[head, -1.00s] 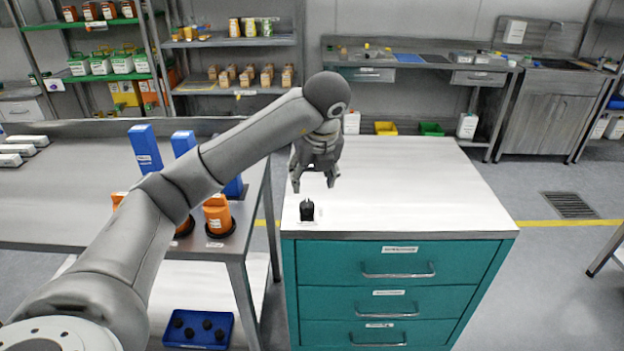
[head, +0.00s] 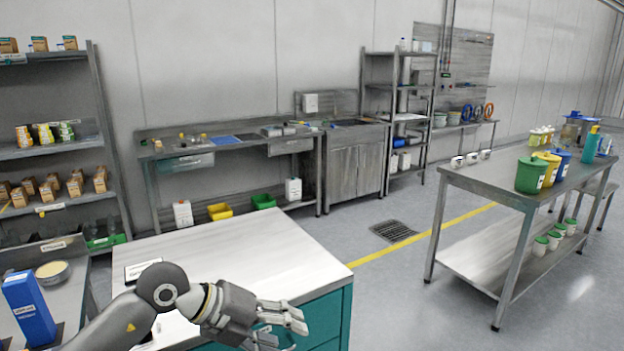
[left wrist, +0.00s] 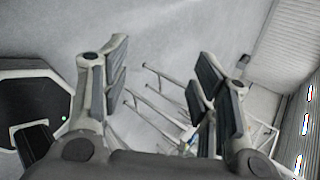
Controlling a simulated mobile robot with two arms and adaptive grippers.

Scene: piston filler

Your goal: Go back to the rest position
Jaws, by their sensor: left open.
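My left gripper (head: 284,328) shows in the head view over the front right edge of the white-topped cabinet (head: 215,250). Its arm comes in from the bottom left and its fingers point right. In the left wrist view the fingers of the left gripper (left wrist: 160,95) stand wide apart with nothing between them. Behind them that view shows grey floor and the legs of a table or bench. My right gripper is not in either view.
A steel table (head: 470,187) with green, yellow and blue buckets stands at the right. Clear floor with a yellow line lies between it and the cabinet. A blue box (head: 29,308) stands at the left. A sink unit (head: 355,165) and shelves line the wall.

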